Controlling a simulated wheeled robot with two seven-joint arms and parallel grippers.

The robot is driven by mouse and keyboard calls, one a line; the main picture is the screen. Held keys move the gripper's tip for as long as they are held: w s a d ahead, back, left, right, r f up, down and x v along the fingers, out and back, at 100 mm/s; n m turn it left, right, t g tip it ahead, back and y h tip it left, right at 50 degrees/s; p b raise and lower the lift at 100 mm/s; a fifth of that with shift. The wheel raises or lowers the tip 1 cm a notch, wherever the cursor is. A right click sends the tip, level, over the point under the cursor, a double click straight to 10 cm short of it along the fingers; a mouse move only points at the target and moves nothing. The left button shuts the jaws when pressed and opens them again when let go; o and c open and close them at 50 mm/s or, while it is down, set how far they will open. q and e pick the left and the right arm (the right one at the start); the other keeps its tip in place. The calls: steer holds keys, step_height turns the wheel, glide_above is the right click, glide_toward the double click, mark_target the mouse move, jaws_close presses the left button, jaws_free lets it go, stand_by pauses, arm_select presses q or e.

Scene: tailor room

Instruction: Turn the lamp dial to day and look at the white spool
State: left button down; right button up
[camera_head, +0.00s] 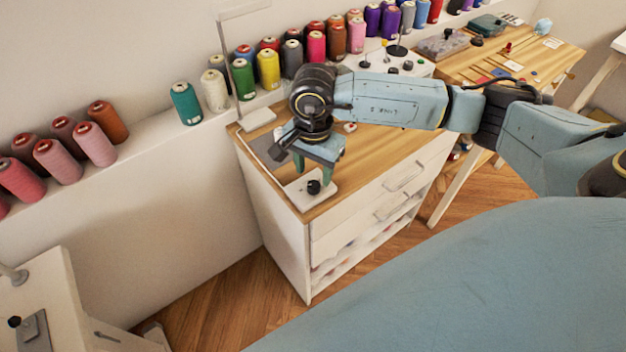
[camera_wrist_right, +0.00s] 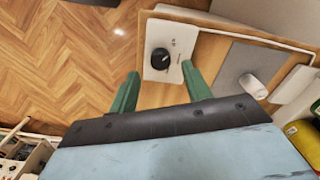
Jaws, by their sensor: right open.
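The lamp dial is a black round knob on a white plate (camera_head: 322,197) at the front corner of the wooden cabinet top. The dial (camera_head: 314,187) also shows in the right wrist view (camera_wrist_right: 160,59), with a light pointer mark; its lettering is too small to read. My right gripper (camera_head: 313,171) is open and empty just above the dial, its green fingers (camera_wrist_right: 160,72) pointing down on either side of it. A small white spool-like object (camera_wrist_right: 252,86) lies on a grey mat (camera_wrist_right: 232,67) in the wrist view. My left gripper is not in view.
A cream spool (camera_head: 214,92) stands on the wall ledge among several coloured spools. A white box (camera_head: 258,118) is at the cabinet's back left. A wooden table (camera_head: 520,65) with small items stands at the back right. Wooden floor (camera_head: 235,305) lies in front.

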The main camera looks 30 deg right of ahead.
mark_target(313, 185)
steer(key=shift+f, duration=2.15)
steer(key=shift+c, duration=0.3)
steer(key=c, duration=0.9)
steer(key=shift+c, duration=0.2)
